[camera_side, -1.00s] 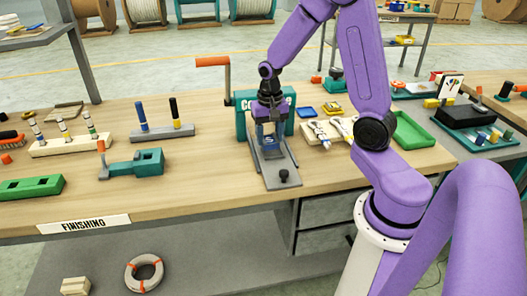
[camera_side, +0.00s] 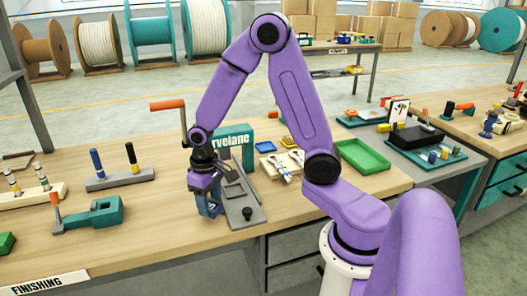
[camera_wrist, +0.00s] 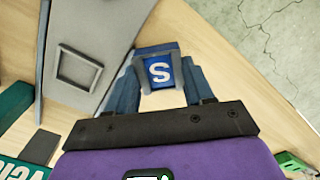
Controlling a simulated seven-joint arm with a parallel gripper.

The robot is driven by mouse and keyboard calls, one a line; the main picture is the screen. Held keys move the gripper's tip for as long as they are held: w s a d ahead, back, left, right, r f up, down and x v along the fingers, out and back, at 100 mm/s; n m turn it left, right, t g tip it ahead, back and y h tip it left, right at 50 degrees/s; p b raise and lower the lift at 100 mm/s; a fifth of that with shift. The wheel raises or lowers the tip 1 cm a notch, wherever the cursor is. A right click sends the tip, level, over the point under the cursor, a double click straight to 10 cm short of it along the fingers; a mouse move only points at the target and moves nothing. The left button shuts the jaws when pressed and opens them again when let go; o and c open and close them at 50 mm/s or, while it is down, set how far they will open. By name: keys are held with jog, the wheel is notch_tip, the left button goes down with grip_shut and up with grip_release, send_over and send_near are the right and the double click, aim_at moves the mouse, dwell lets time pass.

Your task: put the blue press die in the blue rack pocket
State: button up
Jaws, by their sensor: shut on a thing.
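The blue press die (camera_wrist: 159,70) has a white letter S on its face. My gripper (camera_wrist: 160,88) is shut on it, with one finger on each side in the wrist view. In the side view the gripper (camera_side: 208,203) is low beside the left edge of the press's grey bed (camera_side: 238,198), and the die is mostly hidden by the fingers. I cannot tell whether the die touches the table. A blue square pocket (camera_side: 262,142) lies right of the press, next to a yellow one (camera_side: 289,142).
The teal press (camera_side: 234,140) has an orange-handled crank (camera_side: 167,105) at its left. A teal tool (camera_side: 95,214) and a grey stand with two pegs (camera_side: 120,180) are to the left.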

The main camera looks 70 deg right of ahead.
jog(key=d+r+n, duration=0.1)
jog(key=d+r, duration=0.4)
jog(key=d, duration=0.3)
jog(key=w+d+r+n, duration=0.1)
jog(key=d+r, duration=0.4)
jog(key=d, duration=0.4)
jog(key=d+r+n, duration=0.1)
jog(key=d+r, duration=0.4)
jog(key=d, duration=0.4)
jog(key=shift+w+r, duration=0.15)
jog(key=shift+r, duration=0.25)
jog(key=d+f+m, duration=0.4)
jog(key=d, duration=0.1)
jog(key=w+d+f+m, duration=0.1)
jog(key=d+f+m, duration=0.3)
jog(key=d, duration=0.1)
jog(key=d+f+m, duration=0.4)
jog(key=d+f, duration=0.1)
jog(key=d, duration=0.1)
jog(key=shift+w, duration=0.2)
jog(key=shift+f, duration=2.3)
jog(key=shift+f, duration=0.4)
